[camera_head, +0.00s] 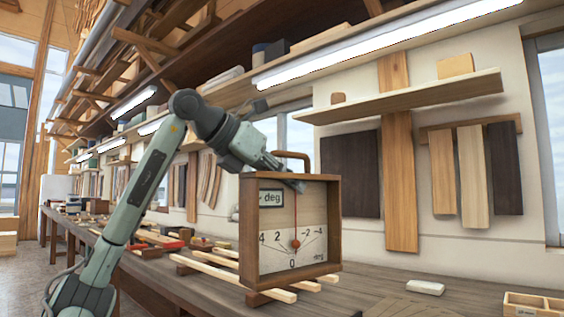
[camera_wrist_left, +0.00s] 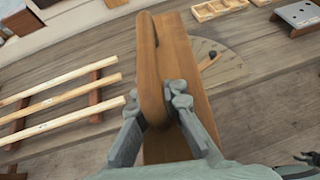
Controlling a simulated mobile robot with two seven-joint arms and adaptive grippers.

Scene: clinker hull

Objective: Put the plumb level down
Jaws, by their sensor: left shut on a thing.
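The plumb level (camera_head: 323,230) is an upright wooden box with a pale dial, a red-hubbed pointer and a "deg" window. It stands over the front part of the workbench (camera_head: 385,291); I cannot tell if its base touches the bench. My left gripper (camera_head: 291,180) reaches its top from the left and is shut on the wooden handle (camera_head: 293,154). In the left wrist view, the fingers (camera_wrist_left: 152,108) close on both sides of the handle (camera_wrist_left: 150,65), above the level's wooden top (camera_wrist_left: 187,65).
Pale wooden strips (camera_head: 207,270) on dark cross pieces lie left of the level; they also show in the left wrist view (camera_wrist_left: 62,101). A white block (camera_head: 425,288) and a compartment tray (camera_head: 535,303) lie to the right.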

